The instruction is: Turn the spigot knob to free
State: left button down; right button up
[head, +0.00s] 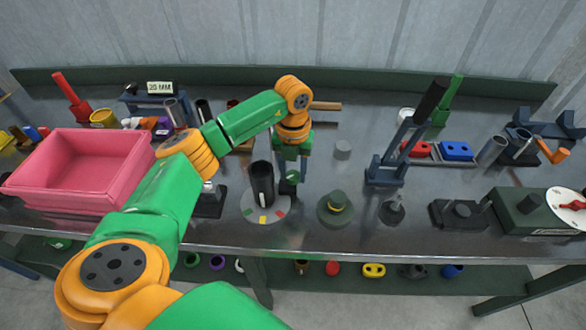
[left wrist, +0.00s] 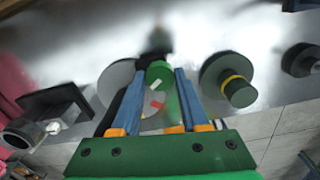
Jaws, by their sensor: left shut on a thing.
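The spigot stands near the front edge of the bench as a dark upright cylinder (head: 262,182) on a pale round plate (head: 250,213) with yellow, red and green marks. A short green knob (left wrist: 160,73) sits beside the cylinder; a white mark and a red mark show near it in the left wrist view. My left gripper (head: 289,178) reaches down just right of the cylinder. Its two blue fingers are shut on the green knob, one on each side. Which mark the knob points to cannot be told. My right gripper is not in view.
A dark green stepped piece with a yellow ring (head: 338,207) stands close to the right. A grey cone-shaped piece (head: 392,209) and a lever stand (head: 385,172) are farther right. A pink bin (head: 80,170) is at the left. Bare bench lies behind the stepped piece.

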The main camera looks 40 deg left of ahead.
aim_at(293, 175)
pick_arm(q)
jog(key=n+p, duration=0.1)
jog(key=n, duration=0.4)
jog(key=shift+r+n, duration=0.15)
jog(key=shift+n, duration=0.15)
jog(key=n+p, duration=0.1)
jog(key=n, duration=0.3)
jog(key=shift+n+p, duration=0.3)
jog(key=shift+n, duration=0.4)
jog(key=shift+c, duration=2)
grip_release()
notch_tip(293, 175, up, 6)
jog(key=shift+b, duration=0.85)
jog(key=shift+r, duration=0.45)
jog(key=shift+f, duration=0.1)
